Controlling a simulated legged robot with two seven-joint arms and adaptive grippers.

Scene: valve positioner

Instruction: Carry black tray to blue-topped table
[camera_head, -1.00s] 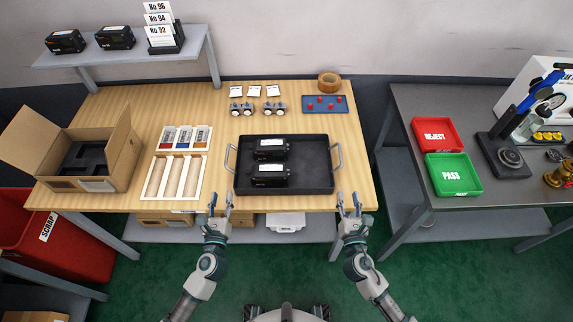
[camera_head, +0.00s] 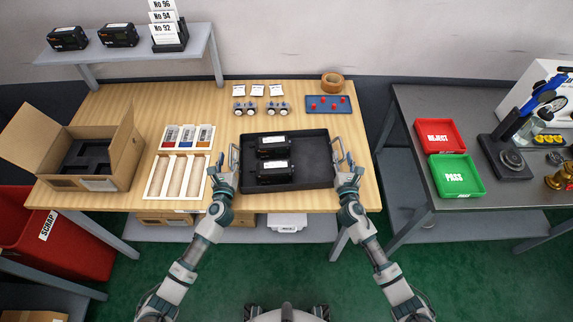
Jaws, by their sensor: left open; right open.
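The black tray (camera_head: 313,162) lies on the wooden table (camera_head: 110,205), near its front edge. Two black boxes with white labels stand in its left half, a back one (camera_head: 273,142) and a front one (camera_head: 274,172). The tray has a metal handle at each side. My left gripper (camera_head: 226,166) is open at the left handle (camera_head: 235,158). My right gripper (camera_head: 346,161) is open at the right handle (camera_head: 337,152). I cannot tell whether the fingers touch the handles. No blue tabletop shows in view.
A dark grey table (camera_head: 405,105) stands right across a gap, with red (camera_head: 437,134) and green (camera_head: 455,175) trays and a blue-handled device (camera_head: 510,155). A sample rack (camera_head: 180,175) and an open carton (camera_head: 75,155) stand left. Small parts and a blue plate (camera_head: 328,106) lie behind.

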